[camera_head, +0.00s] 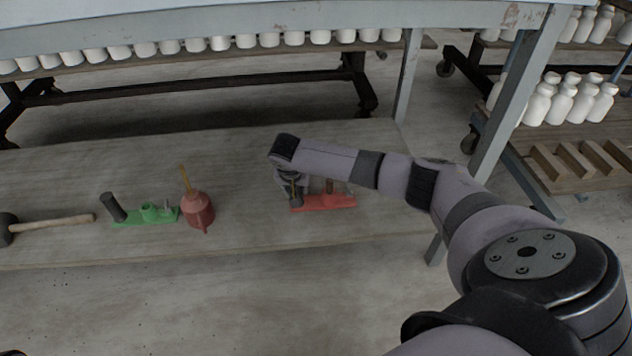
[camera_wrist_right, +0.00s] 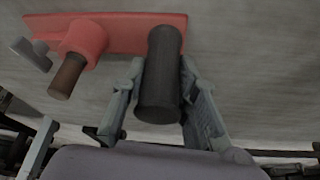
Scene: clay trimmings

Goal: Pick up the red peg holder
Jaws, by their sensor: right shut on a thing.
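The red peg holder (camera_head: 325,202) is a flat red base with pegs on it, on the light wooden bench below my right arm in the head view. In the right wrist view the red peg holder (camera_wrist_right: 125,30) shows a dark cylinder at one end, a brown peg in a red collar, and a small grey piece. My right gripper (camera_wrist_right: 160,95) is shut on the dark cylinder (camera_wrist_right: 160,80), one finger on each side. In the head view my right gripper (camera_head: 292,188) is partly hidden by its own wrist. My left gripper is not in view.
On the bench (camera_head: 110,245) to the left are a red bulb-shaped thing (camera_head: 198,210) with a yellow stick, a green peg holder (camera_head: 150,215) and a mallet (camera_head: 50,223). White bottles (camera_head: 565,100) stand on racks behind. A blue-grey table leg (camera_head: 505,115) rises at right.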

